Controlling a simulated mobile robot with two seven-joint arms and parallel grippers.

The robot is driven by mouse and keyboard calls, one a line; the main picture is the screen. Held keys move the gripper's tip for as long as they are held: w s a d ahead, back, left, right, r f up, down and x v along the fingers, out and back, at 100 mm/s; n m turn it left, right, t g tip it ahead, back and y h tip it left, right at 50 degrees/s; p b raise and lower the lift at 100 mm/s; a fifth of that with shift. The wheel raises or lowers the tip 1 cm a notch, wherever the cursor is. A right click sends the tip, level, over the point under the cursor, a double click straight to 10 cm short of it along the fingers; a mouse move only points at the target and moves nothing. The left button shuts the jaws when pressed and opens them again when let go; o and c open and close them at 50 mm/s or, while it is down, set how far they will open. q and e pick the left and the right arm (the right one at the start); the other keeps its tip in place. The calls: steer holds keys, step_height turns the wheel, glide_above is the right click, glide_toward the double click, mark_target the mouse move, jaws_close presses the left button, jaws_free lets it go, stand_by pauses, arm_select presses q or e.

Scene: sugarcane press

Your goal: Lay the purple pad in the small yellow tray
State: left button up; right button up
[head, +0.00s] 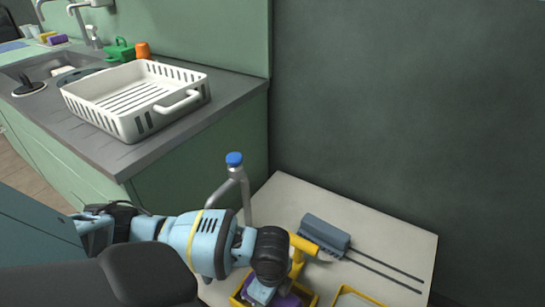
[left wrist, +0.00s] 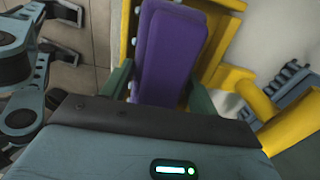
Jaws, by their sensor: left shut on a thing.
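My left gripper (left wrist: 162,88) is shut on the purple pad (left wrist: 172,55), which stands out between its dark green fingers in the left wrist view. A yellow tray (left wrist: 127,35) lies behind and around the pad there. In the head view the left gripper (head: 260,292) is low over this yellow tray (head: 236,299) at the bottom edge, with part of the pad (head: 290,300) showing beside it. I cannot tell whether the pad touches the tray floor. My right gripper does not show.
A grey-blue block (head: 325,234) with dark rods and a yellow bar (head: 303,243) sits beside the gripper on the pale table (head: 400,238). Another yellow rim (head: 345,290) lies to the right. A blue-capped grey post (head: 235,160) stands behind. A white dish rack (head: 140,125) is on the counter.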

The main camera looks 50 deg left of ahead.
arm_select(q)
steer(key=shift+f, duration=0.1)
steer(key=shift+f, duration=0.6)
steer(key=o, duration=0.9)
steer(key=shift+c, duration=0.2)
steer(key=shift+f, duration=0.1)
steer(key=shift+s, duration=0.15)
